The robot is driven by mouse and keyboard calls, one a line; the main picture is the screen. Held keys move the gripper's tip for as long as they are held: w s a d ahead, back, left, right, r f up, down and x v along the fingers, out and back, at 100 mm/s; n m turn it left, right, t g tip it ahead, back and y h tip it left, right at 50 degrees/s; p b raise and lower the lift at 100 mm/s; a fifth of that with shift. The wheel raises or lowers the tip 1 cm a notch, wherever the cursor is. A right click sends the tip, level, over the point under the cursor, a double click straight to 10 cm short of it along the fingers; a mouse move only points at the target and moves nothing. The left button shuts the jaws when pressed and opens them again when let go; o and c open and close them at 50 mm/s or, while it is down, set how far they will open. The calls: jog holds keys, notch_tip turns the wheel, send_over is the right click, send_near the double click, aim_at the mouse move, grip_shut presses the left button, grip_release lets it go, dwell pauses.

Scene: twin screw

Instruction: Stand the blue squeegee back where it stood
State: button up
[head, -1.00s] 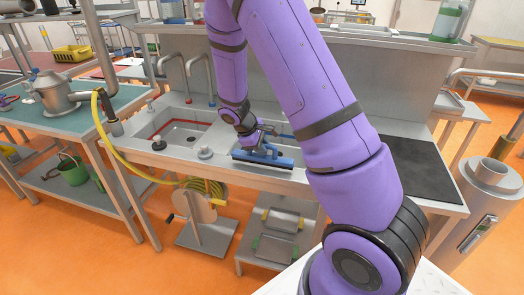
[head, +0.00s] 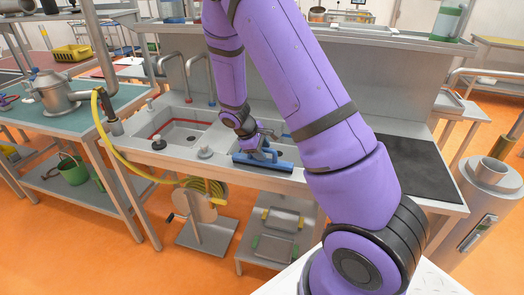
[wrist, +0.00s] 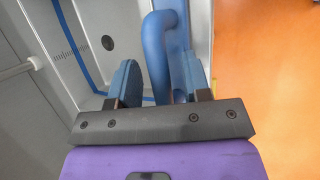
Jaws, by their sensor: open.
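The blue squeegee (head: 264,163) is at the front edge of the sink counter, its wide head running along the rim. Its curved blue handle (wrist: 157,60) shows large in the wrist view. My gripper (head: 259,142) is just above and behind the head. In the wrist view my gripper (wrist: 158,85) is open, with one finger on each side of the handle. A gap shows between the left finger and the handle; contact on the right side is unclear. My arm hides part of the right basin in the head view.
The left basin (head: 182,132), outlined in red, is beside it, with taps behind. A grey knob (head: 205,152) stands on the front rim to the left. A black mat (head: 425,170) lies to the right. Orange floor (wrist: 270,70) lies beyond the counter edge.

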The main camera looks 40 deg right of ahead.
jog(key=s+a+r+m+t+y, duration=0.1)
jog(key=s+a+r, duration=0.15)
jog(key=r, duration=0.65)
jog(key=s+a+r+m+y, duration=0.1)
jog(key=a+r, duration=0.3)
jog(key=r, duration=0.6)
jog(key=s+a+r+m+t+y, duration=0.1)
jog(key=s+a+r+m+t, duration=0.1)
jog(key=s+r, duration=0.5)
jog(key=s+a+r+m+t+y, duration=0.2)
jog(key=s+r, duration=0.5)
jog(key=s, duration=0.9)
jog(key=a+m+t, duration=0.1)
jog(key=a, duration=0.1)
jog(key=shift+a+r+t+y, duration=0.3)
jog(key=shift+r+t, duration=0.1)
